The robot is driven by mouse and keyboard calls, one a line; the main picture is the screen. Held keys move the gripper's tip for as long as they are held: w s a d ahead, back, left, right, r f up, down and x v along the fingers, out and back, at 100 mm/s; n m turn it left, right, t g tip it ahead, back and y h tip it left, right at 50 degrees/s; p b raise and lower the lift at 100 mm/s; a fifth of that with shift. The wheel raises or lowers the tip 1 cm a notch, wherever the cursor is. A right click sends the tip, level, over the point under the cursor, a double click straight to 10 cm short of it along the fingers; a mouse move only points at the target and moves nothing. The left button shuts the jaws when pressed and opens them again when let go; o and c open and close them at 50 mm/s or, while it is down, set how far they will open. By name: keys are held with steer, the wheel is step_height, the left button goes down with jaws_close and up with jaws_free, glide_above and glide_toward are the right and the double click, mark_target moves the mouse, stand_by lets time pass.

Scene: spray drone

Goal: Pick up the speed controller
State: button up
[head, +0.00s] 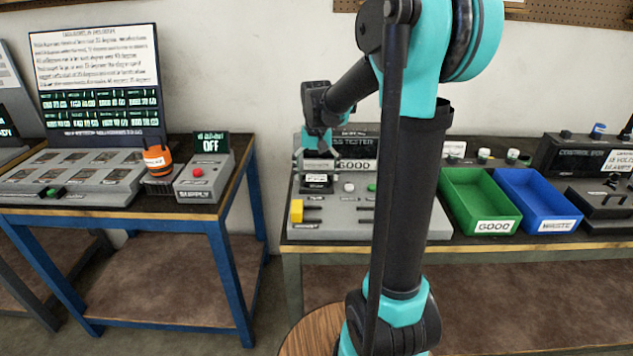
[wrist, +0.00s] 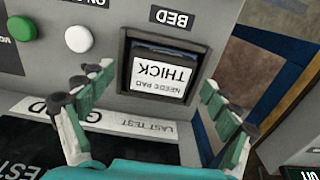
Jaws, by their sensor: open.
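A dark block with a white label reading "NEEDS PAD THICK", which looks like the speed controller (wrist: 162,77), sits in a recess marked BED in the wrist view. In the head view the labelled block (head: 317,178) shows small on the grey tester (head: 333,222), below my gripper (head: 320,148). My gripper (wrist: 158,80) is open in the wrist view. One finger is left of the block and the other right of it, with nothing between them gripped. The head view is too small to show the gap between fingertips and block.
The tester has a white button (wrist: 78,38), a green button (wrist: 23,27) and a yellow part (head: 297,211). A green GOOD bin (head: 455,214) and a blue WASTE bin (head: 550,222) stand to the right. A blue-framed table (head: 225,262) is at left, with floor between.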

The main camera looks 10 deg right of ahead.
steer(key=c, duration=1.3)
